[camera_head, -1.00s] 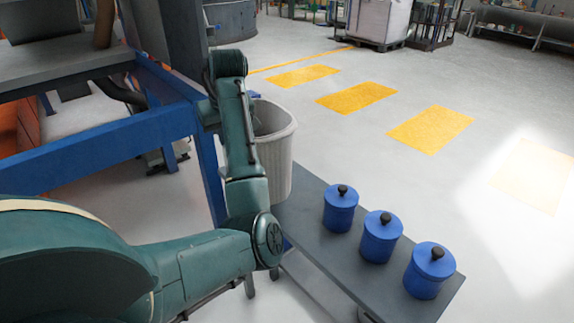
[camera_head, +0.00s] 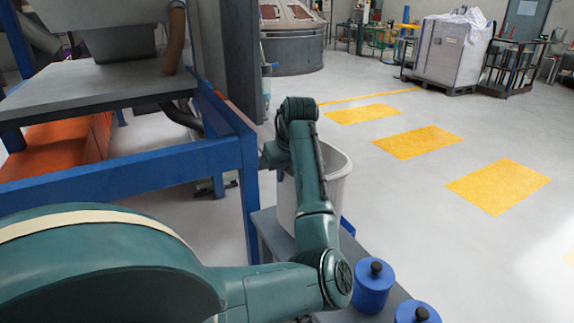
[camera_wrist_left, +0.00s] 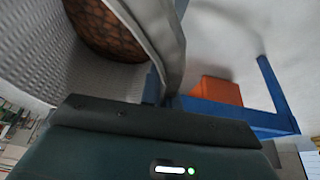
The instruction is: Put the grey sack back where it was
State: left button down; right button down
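The grey sack (camera_head: 343,180) is pale and open-topped, upright at the far end of the grey bench in the head view. My left forearm hides part of it, and I cannot tell whether its bottom touches the bench. In the left wrist view the woven wall of the sack (camera_wrist_left: 50,60) and its thick rim fill the upper left, with brown mesh-like stuff (camera_wrist_left: 105,25) inside. My left gripper (camera_wrist_left: 163,105) is right at the rim, which runs down to the middle of the hand. Its fingers are hidden. My right gripper is out of view.
Blue lidded canisters (camera_head: 372,287) stand on the near part of the grey bench (camera_head: 266,238). A blue frame (camera_head: 130,172) with a grey top is close on the left. Open floor with yellow patches (camera_head: 418,142) lies right. A white bulk bag (camera_head: 447,50) stands far back.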

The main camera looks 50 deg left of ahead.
aim_at(284, 185)
pick_arm(q)
jog(key=shift+w+f, duration=0.1)
jog(key=shift+f, duration=1.8)
jog(key=c, duration=2.1)
grip_release()
jog(key=shift+f, duration=0.25)
jog(key=o, duration=0.5)
jog(key=shift+c, duration=0.2)
jog(key=shift+r, duration=0.1)
